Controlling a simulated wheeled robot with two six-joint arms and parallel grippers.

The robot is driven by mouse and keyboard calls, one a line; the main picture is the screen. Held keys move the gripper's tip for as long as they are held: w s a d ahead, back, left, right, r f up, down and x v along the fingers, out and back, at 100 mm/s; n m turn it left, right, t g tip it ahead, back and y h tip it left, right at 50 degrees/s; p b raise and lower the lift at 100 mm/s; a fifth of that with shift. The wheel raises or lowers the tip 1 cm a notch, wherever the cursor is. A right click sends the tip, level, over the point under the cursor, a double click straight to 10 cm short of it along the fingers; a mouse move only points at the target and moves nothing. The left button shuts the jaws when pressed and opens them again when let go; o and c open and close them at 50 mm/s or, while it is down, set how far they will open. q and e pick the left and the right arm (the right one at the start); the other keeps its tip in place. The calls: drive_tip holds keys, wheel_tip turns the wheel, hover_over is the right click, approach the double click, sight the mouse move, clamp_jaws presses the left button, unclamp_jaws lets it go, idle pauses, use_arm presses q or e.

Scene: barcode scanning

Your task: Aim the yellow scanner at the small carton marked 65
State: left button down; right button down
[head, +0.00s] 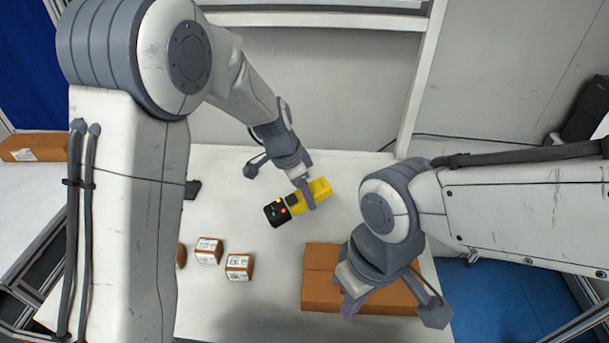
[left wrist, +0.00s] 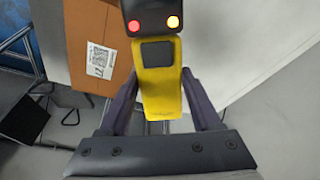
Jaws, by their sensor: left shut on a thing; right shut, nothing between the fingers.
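The yellow scanner (head: 320,188) with a black head is held above the white table in the head view. My left gripper (head: 307,192) is shut on its body. In the left wrist view the scanner (left wrist: 160,90) sits between the two fingers, with a red and an orange light on its black end. Two small brown cartons with white labels, one left (head: 208,250) and one right (head: 239,267), stand on the table below and left of the scanner. Their numbers are too small to read, so I cannot tell which is 65. My right gripper (head: 350,304) is shut and empty.
A larger brown box (head: 318,290) lies under my right gripper, partly hidden by it. Another brown item (head: 181,256) is mostly hidden behind my left arm. A labelled brown box (head: 35,147) lies at the far left. The table (head: 232,205) is clear around the scanner.

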sight(303, 210)
use_arm(q)
drive_tip(key=shift+w, duration=0.2)
drive_tip(key=shift+f, duration=0.2)
drive_tip(key=shift+a+f+b, duration=0.1)
drive_tip(key=shift+f+b, duration=2.1)
drive_tip(key=shift+f, duration=1.05)
wheel_tip(303, 210, up, 12)
drive_tip(key=p, duration=0.8)
drive_tip(key=shift+r, duration=0.15)
